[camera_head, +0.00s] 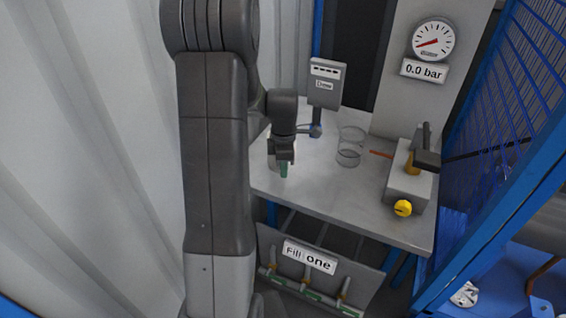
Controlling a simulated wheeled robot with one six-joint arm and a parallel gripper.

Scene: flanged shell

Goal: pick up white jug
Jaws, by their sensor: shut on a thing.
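My gripper (283,168) is over the left part of the table, at the end of my dark grey arm. It is shut on a small pale thing, which looks like the white jug (272,159). Most of this thing is hidden behind the gripper, so its shape, handle and contact with the table cannot be told. A small green part shows at the gripper's lower end.
A clear glass vessel (350,147) stands right of my gripper on the grey table (325,205). A grey dosing box (326,85) stands behind. A block with a yellow knob (403,208) sits at right. Blue mesh (515,110) bounds the right; the front middle is clear.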

